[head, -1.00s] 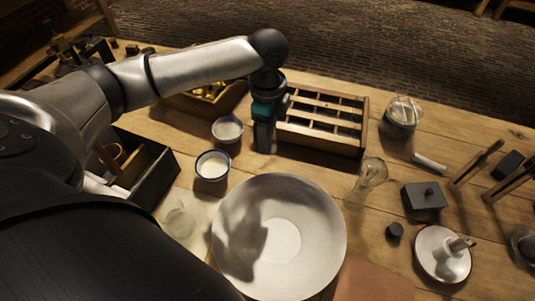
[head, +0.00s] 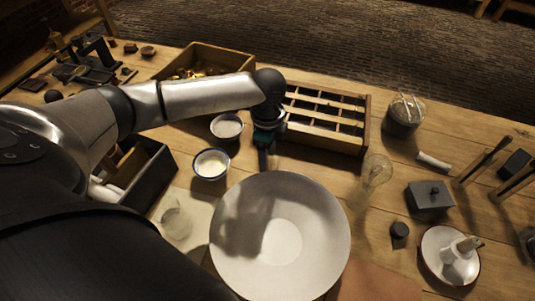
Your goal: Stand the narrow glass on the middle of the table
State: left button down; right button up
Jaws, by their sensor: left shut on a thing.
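My left gripper (head: 263,158) points down between the small bowls and the large pale dish (head: 322,210), just behind the dish's far rim. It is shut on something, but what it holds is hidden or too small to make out. A clear glass (head: 376,170) stands on the table (head: 386,262) to the right of the dish. Another clear glass (head: 175,222) is on a pale patch at the left of the dish. I cannot tell which glass is the narrow one. My right gripper is not in view.
A compartment box (head: 318,144) stands behind my gripper. Two small bowls, one white (head: 226,126) and one blue-rimmed (head: 211,164), are to its left. A glass jar (head: 404,113), a grey lidded box (head: 431,196) and a red-rimmed dish (head: 440,270) stand at the right.

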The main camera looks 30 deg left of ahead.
pick_arm(q)
jog(key=shift+c, duration=0.6)
grip_release()
notch_tip(320, 180, up, 12)
jog(key=p, duration=0.3)
jog(key=shift+p, duration=0.3)
jog(key=shift+r, duration=0.1)
